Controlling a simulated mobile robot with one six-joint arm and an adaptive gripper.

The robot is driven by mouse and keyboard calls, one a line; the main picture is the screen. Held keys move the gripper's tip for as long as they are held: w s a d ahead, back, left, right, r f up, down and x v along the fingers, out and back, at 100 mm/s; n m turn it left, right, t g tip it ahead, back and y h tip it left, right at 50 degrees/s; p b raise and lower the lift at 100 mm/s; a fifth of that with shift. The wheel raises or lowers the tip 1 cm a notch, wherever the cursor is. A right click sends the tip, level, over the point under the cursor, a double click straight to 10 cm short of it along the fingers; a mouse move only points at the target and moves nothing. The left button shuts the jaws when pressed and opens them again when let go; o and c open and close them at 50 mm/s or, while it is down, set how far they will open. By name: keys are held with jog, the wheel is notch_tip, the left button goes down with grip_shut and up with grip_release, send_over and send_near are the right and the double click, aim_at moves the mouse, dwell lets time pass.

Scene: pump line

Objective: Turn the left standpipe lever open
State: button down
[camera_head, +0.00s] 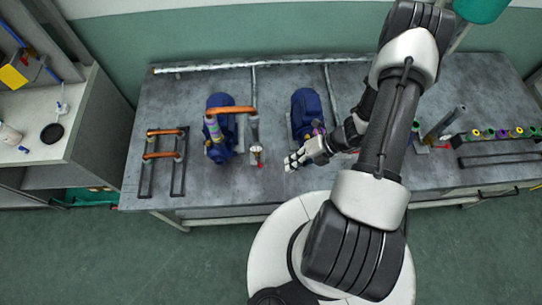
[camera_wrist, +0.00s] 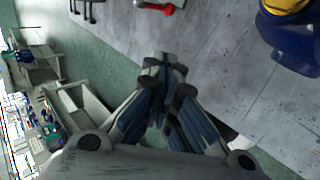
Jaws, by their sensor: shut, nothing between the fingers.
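The left standpipe (camera_head: 254,132) is a grey upright pipe on the bench, joined at its top to the left pump by an orange pipe. A small brass valve (camera_head: 257,151) with a red lever (camera_head: 261,163) sits at its foot. In the wrist view a red lever (camera_wrist: 168,9) shows at the top edge, ahead of the fingertips and apart from them; most of its valve is cut off. My gripper (camera_head: 291,162) is shut and empty, low over the bench, just right of the left standpipe. Its fingertips (camera_wrist: 165,60) meet in the wrist view.
Blue pumps stand left (camera_head: 218,128) and right (camera_head: 306,112) of the standpipe. A rack with orange pipes (camera_head: 163,146) is at the bench's left. A tilted grey pipe (camera_head: 445,121) and a rack of coloured parts (camera_head: 497,133) are at right.

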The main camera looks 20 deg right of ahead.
aim_at(259, 163)
jog(key=x, duration=0.3)
jog(key=b+x, duration=0.1)
jog(key=x, duration=0.2)
jog(key=b+x, duration=0.1)
jog(key=x, duration=0.2)
jog(key=shift+s+f, duration=0.25)
jog(key=shift+f, duration=0.05)
jog(key=w+f, duration=0.1)
jog(key=w+a, duration=0.1)
jog(key=shift+w+f, duration=0.4)
jog(key=shift+w+a+f+b, duration=0.1)
jog(key=shift+w+f+b, duration=0.05)
jog(key=shift+w+b, duration=0.15)
jog(key=shift+w+a+f+b, duration=0.3)
jog(key=shift+w+f+b, duration=0.15)
jog(key=shift+b, duration=0.35)
jog(key=shift+r, duration=0.15)
